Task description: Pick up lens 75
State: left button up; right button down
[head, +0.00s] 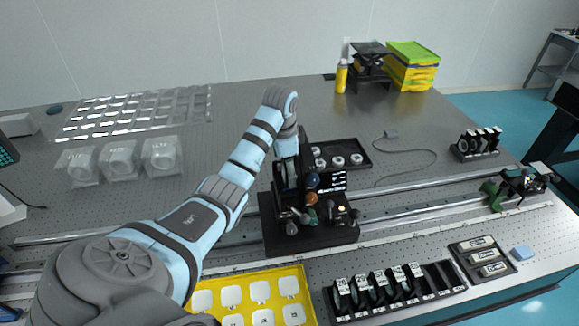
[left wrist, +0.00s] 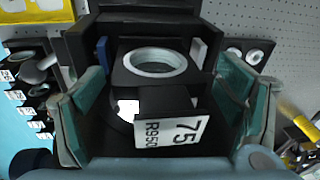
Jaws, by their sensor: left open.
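Lens 75 (left wrist: 172,132) is a black holder with a white label reading 75 and R950, seen in the left wrist view. A pale round ring (left wrist: 154,63) shows in the black part just beyond the label. My left gripper (left wrist: 165,108) is open, with one teal-padded finger on each side of lens 75. I cannot tell whether the pads touch it. In the head view my left gripper (head: 286,160) points down at the black optical device (head: 330,238), and lens 75 is mostly hidden there. My right gripper is not in view.
A black rack (head: 395,292) of labelled lens holders stands at the front, beside a yellow tray (head: 255,272). A black tray (head: 352,143) with round parts lies behind the device. Metal rails (head: 420,212) cross the table.

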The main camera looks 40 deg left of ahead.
pick_arm(q)
jog(key=shift+d, duration=0.1)
jog(key=c, duration=1.4)
jog(key=shift+o, duration=0.2)
jog(key=shift+r, duration=0.15)
